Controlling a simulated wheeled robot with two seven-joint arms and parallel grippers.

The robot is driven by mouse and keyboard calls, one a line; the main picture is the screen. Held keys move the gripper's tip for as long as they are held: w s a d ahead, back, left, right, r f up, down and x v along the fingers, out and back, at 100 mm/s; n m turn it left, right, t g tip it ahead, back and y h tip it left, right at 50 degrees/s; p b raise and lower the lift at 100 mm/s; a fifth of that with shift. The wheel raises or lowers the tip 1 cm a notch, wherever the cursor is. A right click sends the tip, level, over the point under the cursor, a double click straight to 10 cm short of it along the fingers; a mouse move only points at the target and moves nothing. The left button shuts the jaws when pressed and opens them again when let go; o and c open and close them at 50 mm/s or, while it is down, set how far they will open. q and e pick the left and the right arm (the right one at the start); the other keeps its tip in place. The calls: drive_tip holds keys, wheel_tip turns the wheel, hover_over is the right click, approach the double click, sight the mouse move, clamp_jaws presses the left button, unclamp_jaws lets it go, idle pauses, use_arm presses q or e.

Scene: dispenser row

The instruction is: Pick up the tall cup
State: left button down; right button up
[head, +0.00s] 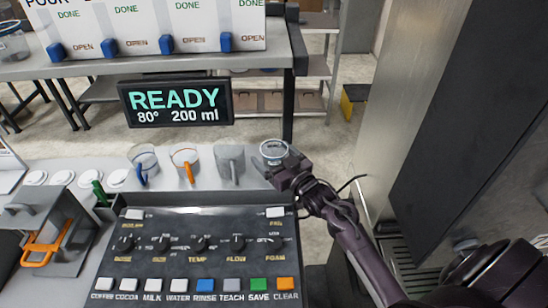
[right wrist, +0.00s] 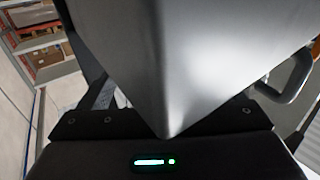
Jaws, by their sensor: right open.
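Which is the tall cup is hard to tell. In the right wrist view a large smooth grey shape (right wrist: 185,60) fills the middle. My left gripper is out of view.
A button panel (head: 200,243) lies in front of the cups. A display reading READY (head: 177,101) stands behind them. A dispenser board (head: 150,28) with blue levers is at the back. A tall metal cabinet (head: 408,90) rises at the right.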

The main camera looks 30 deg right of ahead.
drive_tip(key=c, duration=1.1)
drive_tip(key=shift+o, duration=0.2)
drive_tip(key=shift+r, duration=0.1)
